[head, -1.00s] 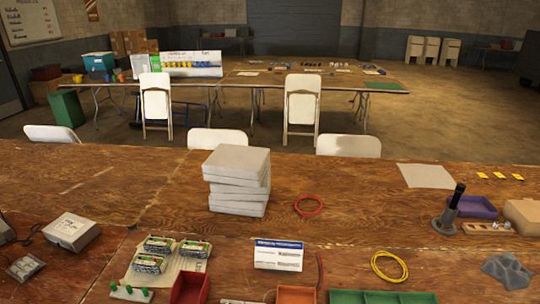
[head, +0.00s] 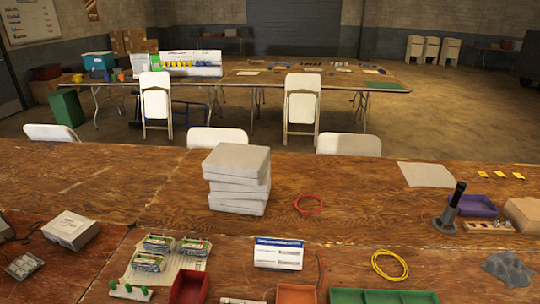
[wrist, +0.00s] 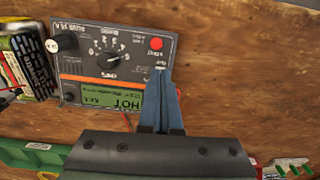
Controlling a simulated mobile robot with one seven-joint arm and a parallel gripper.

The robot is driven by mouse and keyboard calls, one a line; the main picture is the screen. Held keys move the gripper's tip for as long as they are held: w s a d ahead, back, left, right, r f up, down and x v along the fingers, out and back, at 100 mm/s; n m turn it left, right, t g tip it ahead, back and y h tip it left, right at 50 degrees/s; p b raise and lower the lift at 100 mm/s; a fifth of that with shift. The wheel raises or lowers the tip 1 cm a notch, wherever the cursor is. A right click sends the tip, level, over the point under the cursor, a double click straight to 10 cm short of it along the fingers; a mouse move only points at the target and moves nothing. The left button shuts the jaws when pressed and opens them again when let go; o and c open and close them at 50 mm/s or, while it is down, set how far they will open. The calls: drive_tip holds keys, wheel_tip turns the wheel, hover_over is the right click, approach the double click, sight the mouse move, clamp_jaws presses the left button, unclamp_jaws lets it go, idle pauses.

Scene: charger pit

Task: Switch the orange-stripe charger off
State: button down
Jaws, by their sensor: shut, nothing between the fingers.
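The orange-stripe charger (wrist: 92,66) shows upside down in the wrist view, upper left of middle. I cannot make out the charger or my gripper in the head view.
Battery packs (wrist: 28,62) stand left of the charger in the wrist view. In the head view, the table holds a stack of grey slabs (head: 238,180), a red cable ring (head: 309,204), a yellow cable coil (head: 390,265) and a dark upright post (head: 455,205).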

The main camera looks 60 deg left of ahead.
drive_tip(key=shift+f, duration=0.45)
drive_tip(key=shift+r, duration=0.2)
wheel_tip(320, 180, up, 7)
drive_tip(key=p, duration=0.7)
drive_tip(key=shift+f, duration=0.1)
idle(0.5)
